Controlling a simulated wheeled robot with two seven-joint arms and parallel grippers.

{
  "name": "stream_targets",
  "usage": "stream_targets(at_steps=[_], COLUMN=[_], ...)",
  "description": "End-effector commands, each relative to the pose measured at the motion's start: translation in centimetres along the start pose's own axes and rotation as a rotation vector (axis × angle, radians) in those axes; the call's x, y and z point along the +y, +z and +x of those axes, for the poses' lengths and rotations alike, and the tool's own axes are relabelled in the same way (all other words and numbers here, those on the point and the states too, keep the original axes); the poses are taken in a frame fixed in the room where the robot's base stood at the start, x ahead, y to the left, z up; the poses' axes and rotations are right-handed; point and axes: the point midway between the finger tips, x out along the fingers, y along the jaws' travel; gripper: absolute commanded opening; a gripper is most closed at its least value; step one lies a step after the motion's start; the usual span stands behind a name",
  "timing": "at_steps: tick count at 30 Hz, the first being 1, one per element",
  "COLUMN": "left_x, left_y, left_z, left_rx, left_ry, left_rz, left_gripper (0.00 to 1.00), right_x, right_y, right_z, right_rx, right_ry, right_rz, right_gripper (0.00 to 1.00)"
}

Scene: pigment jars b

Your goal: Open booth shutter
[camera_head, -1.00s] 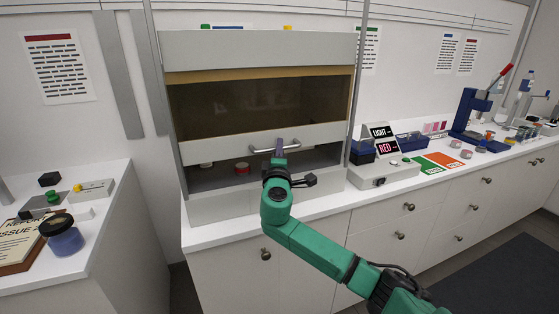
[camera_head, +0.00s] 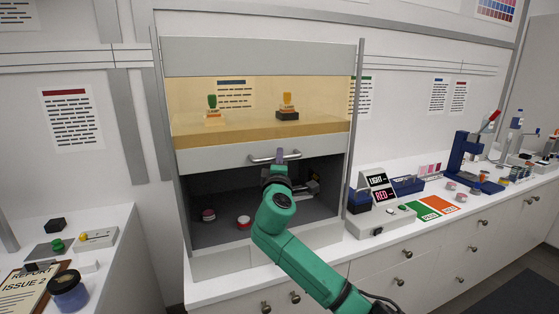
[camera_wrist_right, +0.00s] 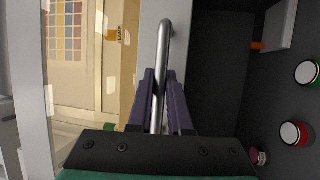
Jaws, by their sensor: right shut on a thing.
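The booth shutter (camera_head: 258,54) has a grey frame, an amber see-through pane and a grey lower rail. It stands partly raised, with an open gap below the rail. A silver bar handle (camera_head: 262,159) runs across the rail. My right gripper (camera_head: 280,157) is shut on the handle. In the right wrist view, the two dark fingers (camera_wrist_right: 160,88) close around the handle bar (camera_wrist_right: 165,45) from both sides. The booth's dark interior (camera_head: 225,188) shows under the rail, with jars on its floor, one a red-banded jar (camera_head: 244,221). My left gripper is not in view.
A green item (camera_head: 212,102) and a yellow item (camera_head: 287,99) show through the pane. A control box (camera_head: 380,221), light/red signs (camera_head: 380,196) and colour cards stand right of the booth.

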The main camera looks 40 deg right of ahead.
Motion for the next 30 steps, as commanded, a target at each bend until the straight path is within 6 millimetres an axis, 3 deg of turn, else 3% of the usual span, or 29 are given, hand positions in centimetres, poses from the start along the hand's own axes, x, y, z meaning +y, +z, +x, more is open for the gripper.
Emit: stream_targets(at_steps=[3,4,6,15,19,23,30], left_x=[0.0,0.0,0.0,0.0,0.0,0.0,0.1], left_y=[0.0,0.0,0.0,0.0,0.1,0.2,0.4], left_z=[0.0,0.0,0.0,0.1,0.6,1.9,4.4], left_rx=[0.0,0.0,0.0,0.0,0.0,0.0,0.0], left_ry=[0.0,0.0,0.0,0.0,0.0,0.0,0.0], left_rz=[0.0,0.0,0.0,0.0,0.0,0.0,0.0], left_gripper=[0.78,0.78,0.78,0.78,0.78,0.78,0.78], right_x=[0.2,0.2,0.2,0.0,-0.3,-0.6,-0.6], right_y=[0.1,0.1,0.0,0.0,-0.1,0.0,-0.1], right_z=[0.0,0.0,0.0,-0.1,-1.1,-3.7,-10.5], right_rx=[-0.001,-0.001,-0.001,0.0,0.002,0.003,0.004], right_ry=[0.005,0.005,0.004,0.001,0.001,0.001,0.001], right_rz=[0.001,0.001,0.001,0.0,0.0,0.003,0.005], right_gripper=[0.0,0.29,0.47,0.47,0.47,0.47,0.47])
